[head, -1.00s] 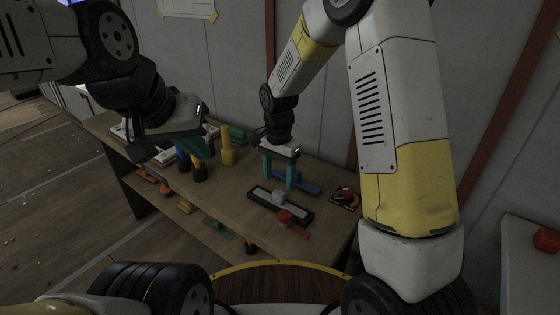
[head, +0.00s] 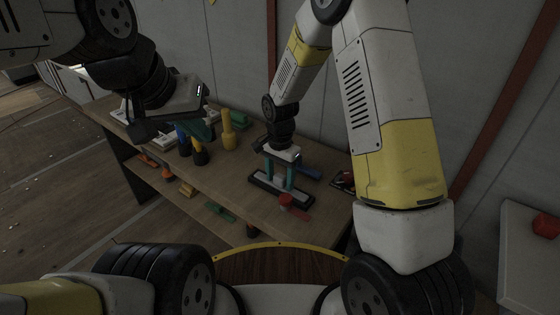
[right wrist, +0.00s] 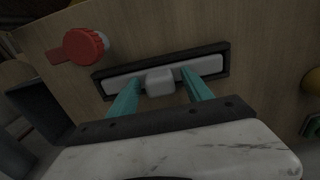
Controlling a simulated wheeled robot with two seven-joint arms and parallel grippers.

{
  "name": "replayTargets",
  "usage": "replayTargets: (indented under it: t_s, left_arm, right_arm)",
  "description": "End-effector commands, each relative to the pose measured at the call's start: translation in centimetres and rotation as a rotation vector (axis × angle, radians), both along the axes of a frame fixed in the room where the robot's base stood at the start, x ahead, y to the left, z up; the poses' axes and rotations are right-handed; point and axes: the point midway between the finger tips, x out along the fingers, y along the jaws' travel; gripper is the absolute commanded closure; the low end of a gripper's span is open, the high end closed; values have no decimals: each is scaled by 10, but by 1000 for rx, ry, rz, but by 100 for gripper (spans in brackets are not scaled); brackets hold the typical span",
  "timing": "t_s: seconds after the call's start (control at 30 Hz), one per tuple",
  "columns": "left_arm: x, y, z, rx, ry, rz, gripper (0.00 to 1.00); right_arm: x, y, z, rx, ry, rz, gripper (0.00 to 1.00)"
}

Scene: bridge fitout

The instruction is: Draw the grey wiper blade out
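The grey wiper blade (right wrist: 195,68) is a pale bar with a raised block (right wrist: 160,81) at its middle. It lies in a long black frame (right wrist: 228,60) on the bench; the frame also shows in the head view (head: 305,199). My right gripper (right wrist: 165,85) is open, its teal fingers apart on either side of the block, with gaps to it. In the head view my right gripper (head: 279,182) points down over the blade. My left gripper (head: 203,131) hangs over the bench's left part; its fingers are partly hidden and their opening is unclear.
Yellow (head: 228,135) and dark upright tools stand to the left. The wooden bench top (head: 235,175) is clear left of the frame.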

Motion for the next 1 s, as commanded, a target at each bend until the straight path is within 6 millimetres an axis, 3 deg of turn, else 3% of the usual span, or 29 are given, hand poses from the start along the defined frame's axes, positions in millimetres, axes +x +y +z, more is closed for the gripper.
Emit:
replayTargets:
  t_s: [0.03, 0.27, 0.5, 1.0]
  left_arm:
    - [0, 0, 0, 0, 0, 0, 100]
    - [0, 0, 0, 0, 0, 0, 100]
    - [0, 0, 0, 0, 0, 0, 100]
    - [0, 0, 0, 0, 0, 0, 100]
  right_arm:
    - [0, 0, 0, 0, 0, 0, 54]
    - [0, 0, 0, 0, 0, 0, 99]
    - [0, 0, 3, 0, -1, 0, 100]
    - [1, 0, 38, 1, -2, 1, 100]
